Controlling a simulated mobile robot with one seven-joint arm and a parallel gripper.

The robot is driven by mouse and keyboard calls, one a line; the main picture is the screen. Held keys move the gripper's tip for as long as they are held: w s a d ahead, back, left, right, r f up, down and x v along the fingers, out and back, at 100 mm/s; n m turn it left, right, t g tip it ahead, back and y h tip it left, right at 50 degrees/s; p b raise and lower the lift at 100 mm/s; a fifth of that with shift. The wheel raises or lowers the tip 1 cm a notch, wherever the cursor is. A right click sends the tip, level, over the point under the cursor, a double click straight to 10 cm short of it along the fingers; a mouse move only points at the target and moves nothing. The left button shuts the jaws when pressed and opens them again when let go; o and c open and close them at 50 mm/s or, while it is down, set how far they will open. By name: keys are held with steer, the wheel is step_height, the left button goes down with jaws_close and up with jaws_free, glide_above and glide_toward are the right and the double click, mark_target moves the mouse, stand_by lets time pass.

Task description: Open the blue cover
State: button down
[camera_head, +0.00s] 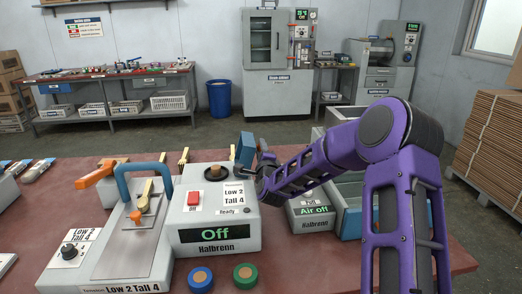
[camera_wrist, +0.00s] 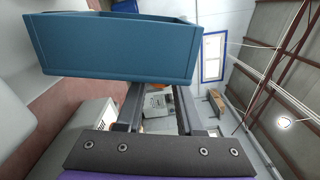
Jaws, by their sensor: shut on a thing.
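The blue cover (camera_head: 246,147) stands up at the back right of the grey Halbrenn control box (camera_head: 220,246), beside a round black part (camera_head: 214,173) on the box top. My gripper (camera_head: 254,167) is at the cover, reaching in from the right. In the wrist view the cover (camera_wrist: 120,46) fills the upper left as a hollow, box-like shell with a raised rim. The two dark fingers (camera_wrist: 157,100) run up to it and are shut on it. The cover hides their tips, so the exact contact is out of sight.
A red switch (camera_head: 194,199) and an "Off" display are on the box. A press with a blue handle (camera_head: 142,168) stands to its left. An "Air off" unit (camera_head: 312,213) sits under my arm at right. Blue (camera_head: 200,279) and green (camera_head: 245,277) round pieces lie in front.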

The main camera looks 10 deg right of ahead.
mark_target(249, 141)
stand_by(0.6)
steer(key=a+r+n+b, duration=0.1)
steer(key=a+n+b, duration=0.1)
steer(key=n, duration=0.1)
steer(key=shift+a+r, duration=0.4)
steer(key=shift+a+r+n, duration=0.3)
steer(key=shift+a+n, duration=0.2)
steer(key=shift+n, duration=0.2)
steer(key=c, duration=0.6)
jaws_free()
steer(key=shift+o, duration=0.2)
steer(key=shift+s, duration=0.15)
steer(key=s, duration=1.7)
steer(key=shift+s, duration=0.1)
